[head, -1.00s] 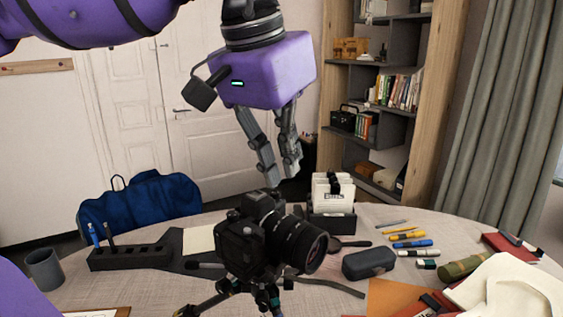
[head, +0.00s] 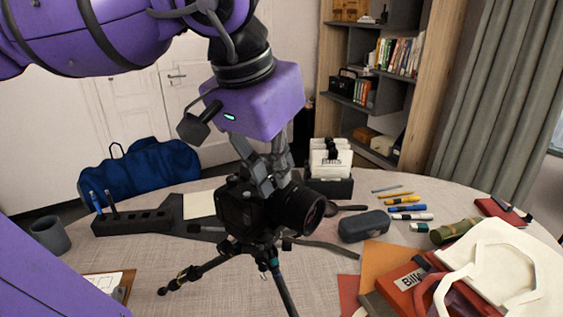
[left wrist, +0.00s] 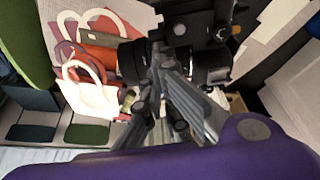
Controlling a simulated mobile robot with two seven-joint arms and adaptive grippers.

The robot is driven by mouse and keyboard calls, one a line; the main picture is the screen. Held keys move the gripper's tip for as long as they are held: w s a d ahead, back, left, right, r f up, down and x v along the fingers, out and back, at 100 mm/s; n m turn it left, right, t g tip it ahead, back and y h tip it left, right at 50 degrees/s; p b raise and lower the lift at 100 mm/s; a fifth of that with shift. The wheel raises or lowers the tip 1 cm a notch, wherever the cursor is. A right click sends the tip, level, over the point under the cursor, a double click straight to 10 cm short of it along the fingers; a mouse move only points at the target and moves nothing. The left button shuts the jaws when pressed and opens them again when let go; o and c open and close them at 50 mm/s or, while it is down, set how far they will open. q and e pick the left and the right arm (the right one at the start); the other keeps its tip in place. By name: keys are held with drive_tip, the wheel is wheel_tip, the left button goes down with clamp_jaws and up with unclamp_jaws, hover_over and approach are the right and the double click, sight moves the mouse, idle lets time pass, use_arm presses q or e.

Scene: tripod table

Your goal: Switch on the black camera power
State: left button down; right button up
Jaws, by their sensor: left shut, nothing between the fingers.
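The black camera (head: 240,205) stands on a tripod (head: 262,258) at the middle of the table, its lens (head: 300,208) pointing right and toward me. My left gripper (head: 268,190) is shut and empty, pointing down with its fingertips at the top of the camera; I cannot tell whether they touch it. In the left wrist view the fingers (left wrist: 165,75) overlap the camera body (left wrist: 198,28), and the lens (left wrist: 130,62) shows beside them. The fingers hide part of the camera's top, and I cannot make out the power switch. My right gripper is not in view.
A black pen holder (head: 135,220) and grey cup (head: 50,235) stand left. A card box (head: 330,187) is behind the camera. A dark case (head: 364,226), several markers (head: 408,208) and a white bag (head: 500,262) lie right. The tripod legs spread over the table.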

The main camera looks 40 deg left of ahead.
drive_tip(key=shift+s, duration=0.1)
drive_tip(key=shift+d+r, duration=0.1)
use_arm(q)
drive_tip(key=shift+m, duration=0.3)
drive_tip(key=shift+s+d, duration=0.1)
drive_tip(key=shift+s, duration=0.1)
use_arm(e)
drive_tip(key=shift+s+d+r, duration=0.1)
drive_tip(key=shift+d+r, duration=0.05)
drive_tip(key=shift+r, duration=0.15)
use_arm(q)
drive_tip(key=shift+m, duration=0.3)
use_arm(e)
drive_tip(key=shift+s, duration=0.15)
